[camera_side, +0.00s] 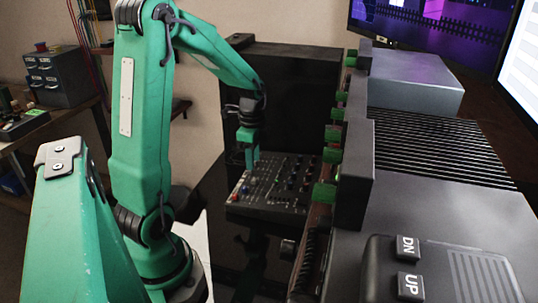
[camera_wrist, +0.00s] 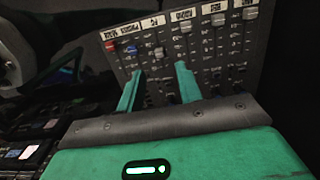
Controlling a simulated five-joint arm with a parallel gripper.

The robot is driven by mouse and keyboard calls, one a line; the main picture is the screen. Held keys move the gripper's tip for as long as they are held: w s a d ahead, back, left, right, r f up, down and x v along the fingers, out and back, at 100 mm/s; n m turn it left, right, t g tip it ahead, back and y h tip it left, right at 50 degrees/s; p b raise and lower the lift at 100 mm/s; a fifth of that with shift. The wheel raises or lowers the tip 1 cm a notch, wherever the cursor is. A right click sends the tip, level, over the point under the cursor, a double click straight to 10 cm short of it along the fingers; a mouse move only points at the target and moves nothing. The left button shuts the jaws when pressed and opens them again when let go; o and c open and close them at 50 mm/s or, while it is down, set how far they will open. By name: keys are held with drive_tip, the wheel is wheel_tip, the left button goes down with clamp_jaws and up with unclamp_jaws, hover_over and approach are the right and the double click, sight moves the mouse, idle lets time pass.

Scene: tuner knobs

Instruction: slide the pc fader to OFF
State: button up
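The mixer panel (camera_side: 298,176) lies on the dark desk in the side view. In the wrist view the panel (camera_wrist: 208,52) shows a row of faders under white labels. The label reading PC (camera_wrist: 152,21) is left of centre. Below it is a grey fader cap (camera_wrist: 158,53), which appears to be the pc fader. My gripper (camera_wrist: 159,70) is open, with one green finger on each side of that fader's column. The cap shows just beyond the fingertips; contact cannot be told. In the side view my gripper (camera_side: 252,163) points down over the panel's left part. No OFF marking is readable.
Neighbouring faders include a red cap (camera_wrist: 111,46) and a blue cap (camera_wrist: 132,49) close left, and grey caps (camera_wrist: 185,27) to the right. A dark equipment rack (camera_side: 355,150) stands right of the panel. A black case (camera_side: 290,95) stands behind it.

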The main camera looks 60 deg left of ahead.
sight(254, 179)
drive_tip(key=shift+f, duration=3.45)
drive_tip(key=shift+c, duration=0.2)
clamp_jaws()
